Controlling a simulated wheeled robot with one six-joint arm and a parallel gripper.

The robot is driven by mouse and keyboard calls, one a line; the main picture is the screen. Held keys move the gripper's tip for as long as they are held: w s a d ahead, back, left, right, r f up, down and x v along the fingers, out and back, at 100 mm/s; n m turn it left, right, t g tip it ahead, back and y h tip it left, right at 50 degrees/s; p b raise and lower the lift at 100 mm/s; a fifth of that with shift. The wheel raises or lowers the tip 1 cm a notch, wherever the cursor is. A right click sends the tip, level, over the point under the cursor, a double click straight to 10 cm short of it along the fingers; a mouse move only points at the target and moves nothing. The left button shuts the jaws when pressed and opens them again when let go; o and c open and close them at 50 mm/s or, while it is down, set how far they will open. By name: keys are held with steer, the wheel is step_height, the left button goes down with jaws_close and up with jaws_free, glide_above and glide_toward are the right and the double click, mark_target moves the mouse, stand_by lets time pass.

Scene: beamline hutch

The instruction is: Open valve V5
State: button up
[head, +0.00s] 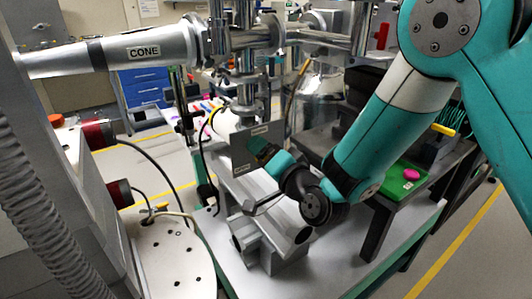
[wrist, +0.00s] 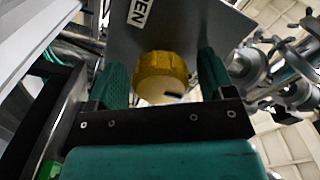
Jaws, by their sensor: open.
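A yellow ribbed round knob (wrist: 162,78) shows in the wrist view, in front of a grey plate (wrist: 190,25) with a label partly cut off, ending in "EN". No V5 marking is legible. My gripper (wrist: 163,66) is open, with one green finger on each side of the knob. The left finger is very close to it; a small gap shows at the right. In the head view my gripper (head: 264,153) is at the face of the grey plate (head: 240,157), which carries small unreadable labels. The knob is hidden there behind my gripper.
A pipe marked CONE (head: 142,52) runs in from the left. Metal piping (head: 245,60) stands behind the plate. A grey block (head: 270,240) lies below my wrist on the bench. A dark shelf with a green tray (head: 402,180) is at right.

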steer(key=c, duration=0.9)
